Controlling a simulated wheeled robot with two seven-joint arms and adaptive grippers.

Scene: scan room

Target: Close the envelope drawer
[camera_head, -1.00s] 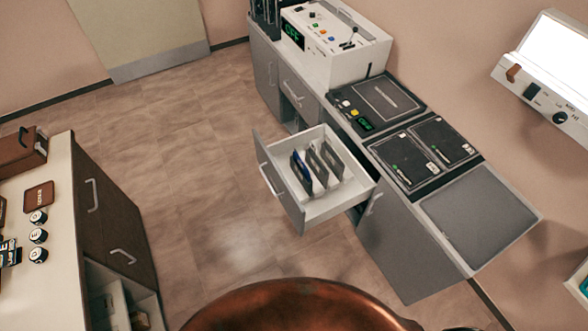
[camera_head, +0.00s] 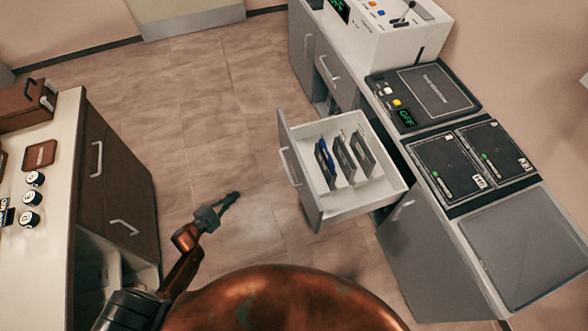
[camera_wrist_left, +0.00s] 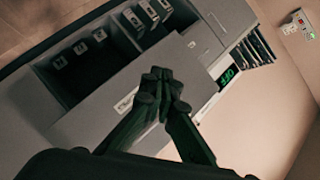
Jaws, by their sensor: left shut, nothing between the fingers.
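The envelope drawer (camera_head: 304,188) is pulled well out of the grey cabinet row in the head view. It has a grey front with a light handle, white inner walls, and several dark and blue envelopes standing inside. My left gripper (camera_head: 231,197) is shut and empty, left of the drawer front and clear of it. In the left wrist view the shut fingers (camera_wrist_left: 163,78) overlap a grey cabinet face with a handle; whether any of it is the drawer I cannot tell. My right gripper is not in view.
The cabinet top (camera_head: 440,135) carries dark panels and a white control box (camera_head: 398,30) with a green OFF display. A counter with dark brown doors (camera_head: 110,180) stands at the left. Open floor (camera_head: 215,125) lies between the counter and the drawer.

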